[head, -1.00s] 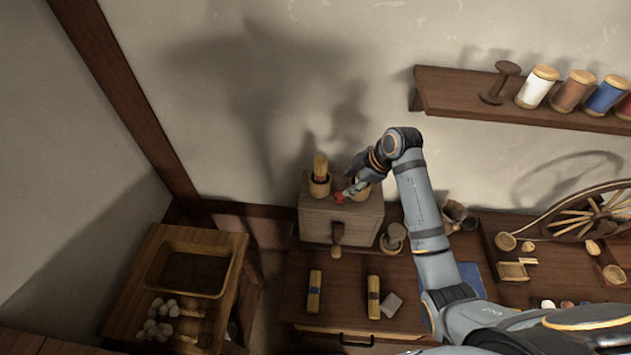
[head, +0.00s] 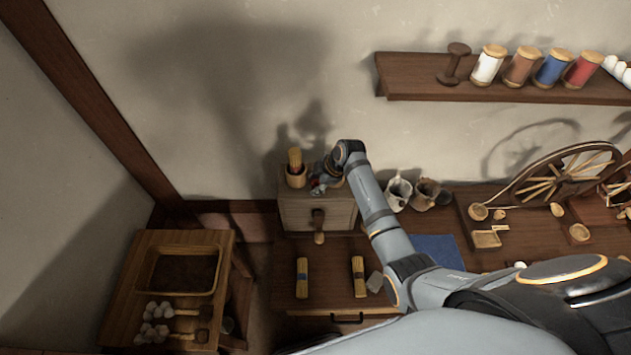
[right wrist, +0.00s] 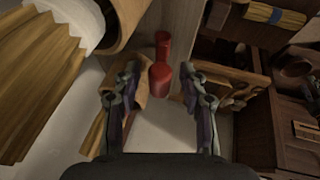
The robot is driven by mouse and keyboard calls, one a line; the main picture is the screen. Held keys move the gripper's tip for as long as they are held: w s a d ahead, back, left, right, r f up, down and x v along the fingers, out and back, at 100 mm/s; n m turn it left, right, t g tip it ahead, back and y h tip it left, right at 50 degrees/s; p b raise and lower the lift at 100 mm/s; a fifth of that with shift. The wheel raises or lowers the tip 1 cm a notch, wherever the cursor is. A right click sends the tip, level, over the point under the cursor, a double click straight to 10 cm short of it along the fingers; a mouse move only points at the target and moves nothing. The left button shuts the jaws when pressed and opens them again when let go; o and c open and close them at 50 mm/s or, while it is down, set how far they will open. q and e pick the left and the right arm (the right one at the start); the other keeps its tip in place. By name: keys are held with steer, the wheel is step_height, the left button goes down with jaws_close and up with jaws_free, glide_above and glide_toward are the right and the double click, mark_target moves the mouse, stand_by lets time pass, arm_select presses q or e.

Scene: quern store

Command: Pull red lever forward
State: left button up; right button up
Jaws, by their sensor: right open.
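The red lever (right wrist: 160,78) shows in the right wrist view as a thick red handle with a narrower neck. It stands between the two fingers of my right gripper (right wrist: 160,88), which are open with a gap on each side of it. The gripper and arm hide most of the lever there. My left gripper is not in view.
A cup holding a straw bundle (head: 295,162) stands on the box, close left of the gripper. Jugs (head: 398,192) and a spinning wheel (head: 565,180) stand to the right. A shelf with spools (head: 520,92) is above. A small table with a tray (head: 150,262) stands left.

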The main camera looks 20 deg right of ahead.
steer(key=shift+a, duration=0.1)
steer(key=shift+c, duration=0.8)
steer(key=c, duration=0.7)
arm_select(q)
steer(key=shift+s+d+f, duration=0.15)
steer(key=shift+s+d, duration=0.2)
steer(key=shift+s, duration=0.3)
arm_select(e)
jaws_close()
steer(key=shift+s+a+f+t, duration=0.15)
steer(key=shift+s+t, duration=0.2)
steer(key=shift+t, duration=0.25)
steer(key=shift+s+f+n+t+h, duration=0.25)
steer(key=shift+s+n+t+h, duration=0.1)
steer(key=shift+t, duration=0.45)
steer(key=shift+r+t, duration=0.1)
steer(key=shift+t, duration=0.2)
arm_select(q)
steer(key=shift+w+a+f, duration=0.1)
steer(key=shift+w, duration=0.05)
